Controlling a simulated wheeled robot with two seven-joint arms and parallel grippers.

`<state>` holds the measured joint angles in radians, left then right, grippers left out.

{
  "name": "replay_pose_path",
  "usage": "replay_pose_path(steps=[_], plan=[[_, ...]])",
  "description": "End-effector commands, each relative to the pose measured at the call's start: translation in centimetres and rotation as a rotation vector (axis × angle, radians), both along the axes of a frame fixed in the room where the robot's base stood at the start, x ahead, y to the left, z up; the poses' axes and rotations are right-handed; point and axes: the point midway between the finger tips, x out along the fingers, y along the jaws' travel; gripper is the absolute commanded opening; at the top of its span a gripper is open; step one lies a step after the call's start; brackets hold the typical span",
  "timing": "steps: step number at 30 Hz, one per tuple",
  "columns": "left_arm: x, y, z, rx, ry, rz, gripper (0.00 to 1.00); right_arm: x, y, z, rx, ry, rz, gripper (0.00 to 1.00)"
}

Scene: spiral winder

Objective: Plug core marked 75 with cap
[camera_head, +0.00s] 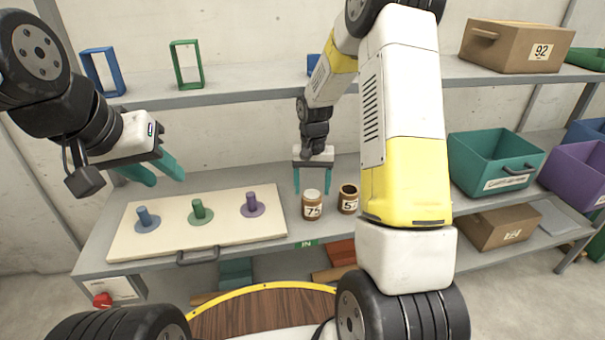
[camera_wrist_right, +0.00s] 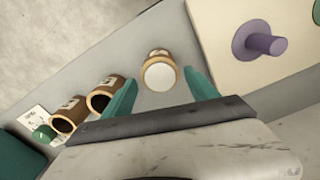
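The core marked 75 (camera_head: 312,211) is a brown cylinder standing upright on the shelf. A pale, cream-white round top (camera_head: 312,193) covers its upper end like a cap. It also shows in the right wrist view (camera_wrist_right: 158,71), ahead of and between my fingertips. In the right wrist view the right gripper's fingers (camera_wrist_right: 162,92) are spread wide. My left gripper (camera_head: 163,176) is open and empty above the peg board's left part.
A cream board (camera_head: 170,236) carries blue, green and purple pegs. A dark-topped open core (camera_head: 348,200) stands right of core 75; the wrist view shows another open core (camera_wrist_right: 69,119) and a small green piece (camera_wrist_right: 44,133). My right arm blocks the shelf's right part.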

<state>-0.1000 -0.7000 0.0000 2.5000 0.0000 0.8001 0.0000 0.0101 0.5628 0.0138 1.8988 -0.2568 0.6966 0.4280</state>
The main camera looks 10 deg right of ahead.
Motion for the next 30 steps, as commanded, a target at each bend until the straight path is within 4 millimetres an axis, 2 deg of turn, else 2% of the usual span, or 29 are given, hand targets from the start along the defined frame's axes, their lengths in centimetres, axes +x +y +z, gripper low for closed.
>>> replay_pose_path(steps=[5, 8, 16, 21, 30], plan=[[0.0, 0.0, 0.0, 0.0, 0.0, 0.0, 0.36, 0.0, 0.0, 0.1, 0.0, -0.001, 0.0, 0.68], [0.0, 0.0, 0.0, 0.0, 0.0, 0.0, 0.36, 0.1, 0.0, 0.8, 0.0, -0.003, 0.0, 0.68], [0.0, 0.0, 0.0, 0.0, 0.0, 0.0, 0.36, 0.1, 0.0, 5.3, 0.0, -0.005, 0.0, 0.68], [0.0, 0.0, 0.0, 0.0, 0.0, 0.0, 0.36, 0.0, 0.0, 7.3, 0.0, -0.002, 0.001, 0.68], [0.0, 0.0, 0.0, 0.0, 0.0, 0.0, 0.36, 0.0, 0.0, 7.8, 0.0, 0.0, 0.0, 0.68]])
